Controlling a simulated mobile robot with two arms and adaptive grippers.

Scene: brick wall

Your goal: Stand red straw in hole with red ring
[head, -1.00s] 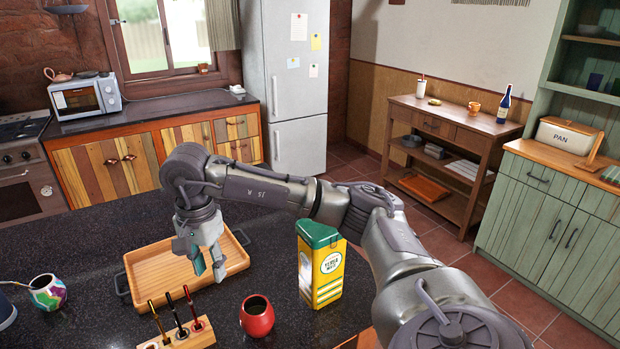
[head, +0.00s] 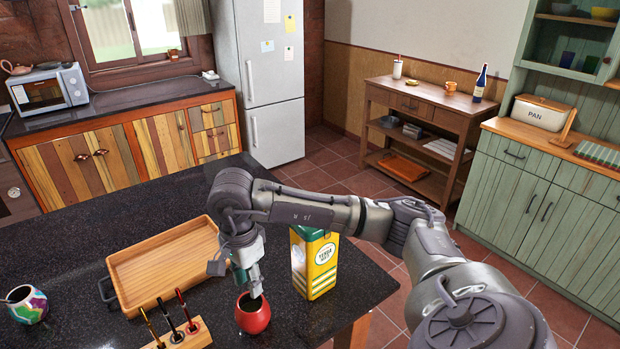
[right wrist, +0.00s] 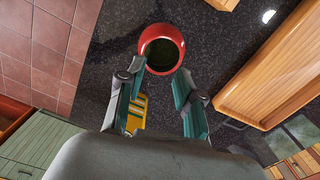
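In the head view a wooden straw block (head: 198,337) stands at the front of the dark counter. Several thin straws stick up from it, and the red-topped straw (head: 181,299) is the rightmost, leaning left. My right gripper (head: 253,288) points down over the red cup (head: 253,317), to the right of the block. In the right wrist view its two fingers (right wrist: 161,88) are apart with nothing between them, and the red cup (right wrist: 176,68) lies beyond them. My left gripper is out of view.
A wooden tray (head: 125,291) lies behind the block. A yellow-green yerba tin (head: 318,268) stands right of the red cup. A colourful cup (head: 28,305) is at the far left. The counter's right edge is close past the tin.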

